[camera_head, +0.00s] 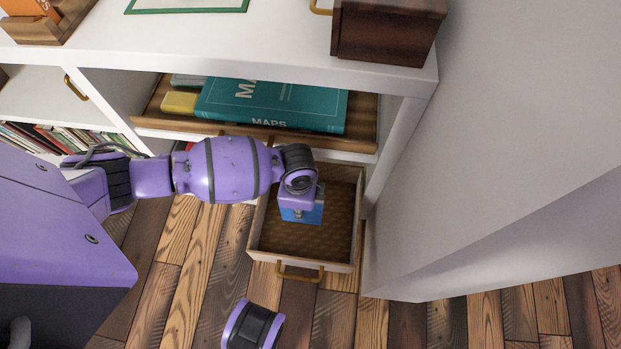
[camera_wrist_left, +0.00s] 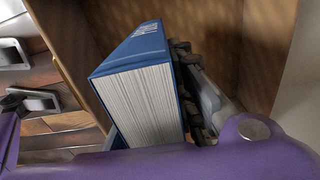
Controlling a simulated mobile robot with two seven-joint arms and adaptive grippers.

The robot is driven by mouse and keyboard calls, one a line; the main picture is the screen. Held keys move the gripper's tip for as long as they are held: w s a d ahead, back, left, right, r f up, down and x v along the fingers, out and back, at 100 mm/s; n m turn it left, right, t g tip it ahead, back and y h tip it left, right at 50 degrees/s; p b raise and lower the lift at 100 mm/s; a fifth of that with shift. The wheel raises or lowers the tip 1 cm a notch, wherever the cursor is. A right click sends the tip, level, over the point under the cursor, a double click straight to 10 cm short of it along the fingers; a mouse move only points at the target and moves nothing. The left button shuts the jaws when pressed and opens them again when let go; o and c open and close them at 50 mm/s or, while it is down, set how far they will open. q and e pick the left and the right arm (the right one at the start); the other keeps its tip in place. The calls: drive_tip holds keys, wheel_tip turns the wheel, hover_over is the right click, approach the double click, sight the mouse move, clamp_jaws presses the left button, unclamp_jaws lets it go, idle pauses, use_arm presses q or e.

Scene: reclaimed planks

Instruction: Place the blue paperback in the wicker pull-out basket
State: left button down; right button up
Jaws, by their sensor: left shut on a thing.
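The blue paperback (camera_head: 316,212) is held by my left gripper over the open pull-out basket (camera_head: 335,240). In the left wrist view the paperback (camera_wrist_left: 145,90) shows its blue cover and white page edges. Dark finger links of my left gripper (camera_wrist_left: 190,85) lie against its right side; the other finger is mostly hidden. The basket has a brown woven-looking floor and pale wooden walls, and its inside shows behind the book in the wrist view (camera_wrist_left: 245,40). I cannot tell whether the book touches the basket floor. My right gripper is not in view.
A shelf tray (camera_head: 365,122) above the basket holds a teal MAPS book (camera_head: 275,103) and a yellow one (camera_head: 180,103). A white cabinet panel (camera_head: 480,160) stands close on the right. A brass handle (camera_head: 300,275) is on the basket's front. Plank floor (camera_head: 190,290) lies in front.

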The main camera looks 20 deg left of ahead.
use_arm(q)
drive_tip(key=f+b, duration=0.1)
drive_tip(key=f, duration=0.1)
drive_tip(key=w+d+f+b, duration=0.1)
drive_tip(key=f, duration=0.1)
drive_tip(key=w+f+b, duration=0.1)
drive_tip(key=f, duration=0.1)
drive_tip(key=shift+w+d, duration=0.15)
drive_tip(key=shift+w, duration=0.1)
drive_tip(key=c, duration=1.6)
unclamp_jaws()
drive_tip(key=shift+f, duration=0.1)
drive_tip(key=shift+o, duration=0.6)
